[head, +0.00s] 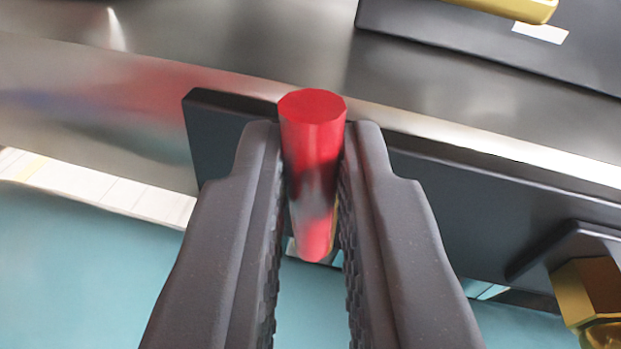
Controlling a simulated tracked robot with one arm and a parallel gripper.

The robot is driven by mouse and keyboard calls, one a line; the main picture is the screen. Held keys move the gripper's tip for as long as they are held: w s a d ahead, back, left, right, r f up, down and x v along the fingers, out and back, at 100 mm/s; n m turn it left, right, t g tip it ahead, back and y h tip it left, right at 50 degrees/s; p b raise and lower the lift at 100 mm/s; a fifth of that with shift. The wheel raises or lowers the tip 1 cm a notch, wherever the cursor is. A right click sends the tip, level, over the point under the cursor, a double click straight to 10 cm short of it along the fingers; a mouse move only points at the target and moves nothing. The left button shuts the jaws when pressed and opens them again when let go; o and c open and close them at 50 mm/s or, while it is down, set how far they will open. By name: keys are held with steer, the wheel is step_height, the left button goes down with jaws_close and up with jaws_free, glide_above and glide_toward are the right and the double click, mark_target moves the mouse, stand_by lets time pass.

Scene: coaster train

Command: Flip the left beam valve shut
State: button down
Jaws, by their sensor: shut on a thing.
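A red cylindrical handle (313,112) stands between the two dark fingers of my gripper (312,165) in the middle of the head view. The fingers are shut on it from the left and right, and its round end faces up toward the camera. It looks like the lever of a valve. Its lower end and whatever it joins are hidden behind the fingers. A black bar or panel (470,205) runs behind the handle, from upper left to lower right.
A brass, many-sided fitting (588,290) sits on a black bracket at the lower right. A yellow-gold bar (520,8) shows at the top right above a dark panel with a white label (540,32). A shiny metal surface (250,45) spans the top. A teal surface (75,265) lies below.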

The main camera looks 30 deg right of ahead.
steer(key=shift+s+d+f+m+b, duration=0.15)
steer(key=shift+d+m+b, duration=0.1)
steer(key=shift+m+b, duration=0.5)
steer(key=c, duration=1.5)
jaws_free()
steer(key=shift+s+a, duration=0.1)
steer(key=v, duration=1.3)
steer(key=shift+s+f, duration=0.1)
steer(key=shift+s, duration=0.25)
